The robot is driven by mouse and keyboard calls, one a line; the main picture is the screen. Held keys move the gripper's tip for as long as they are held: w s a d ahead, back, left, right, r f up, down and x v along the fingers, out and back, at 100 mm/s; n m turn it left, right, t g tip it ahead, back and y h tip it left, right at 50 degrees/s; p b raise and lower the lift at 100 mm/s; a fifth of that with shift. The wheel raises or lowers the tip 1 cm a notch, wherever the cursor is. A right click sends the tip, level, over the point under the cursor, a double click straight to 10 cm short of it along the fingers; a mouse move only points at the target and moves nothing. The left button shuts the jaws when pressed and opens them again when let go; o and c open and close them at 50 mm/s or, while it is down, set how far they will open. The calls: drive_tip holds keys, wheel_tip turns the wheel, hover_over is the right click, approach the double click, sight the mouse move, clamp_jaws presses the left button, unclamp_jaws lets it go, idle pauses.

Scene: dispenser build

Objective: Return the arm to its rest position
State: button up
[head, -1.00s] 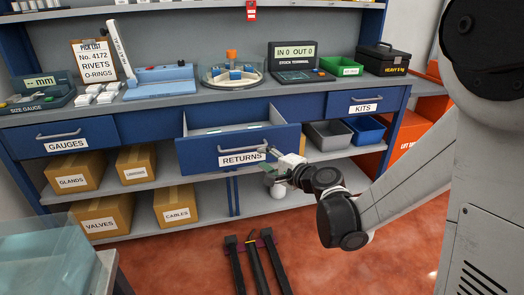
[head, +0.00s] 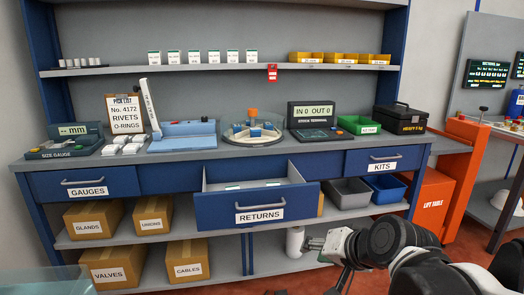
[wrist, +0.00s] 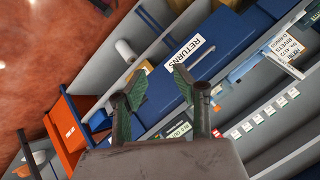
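My gripper (head: 312,243) is in the lower right of the head view, in front of the bench and just below the right end of the RETURNS drawer (head: 222,211). In the wrist view my gripper (wrist: 162,78) has its two green-padded fingers apart with nothing between them. The blue RETURNS drawer is pulled out, and it also shows beyond the fingers in the wrist view (wrist: 185,75). My gripper looks clear of the drawer front.
The bench top holds a rotary dispenser (head: 252,133), a terminal (head: 311,122), a green bin (head: 358,125) and a black toolbox (head: 400,118). Grey (head: 348,193) and blue (head: 387,189) bins sit on the shelf below. An orange cabinet (head: 436,195) stands to the right.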

drive_tip(key=s+d+f+n+g+h, duration=0.1)
drive_tip(key=s+d+n+h, duration=0.1)
drive_tip(key=s+d, duration=0.3)
drive_tip(key=s+d+n+g+h, duration=0.1)
drive_tip(key=s+d+n+h, duration=0.15)
drive_tip(key=s, duration=0.55)
wheel_tip(320, 180, up, 12)
drive_tip(key=p, duration=1.2)
drive_tip(key=shift+d+r+m+p, duration=0.2)
drive_tip(key=shift+m+p, duration=0.1)
drive_tip(key=shift+m, duration=0.15)
drive_tip(key=shift+w, duration=0.1)
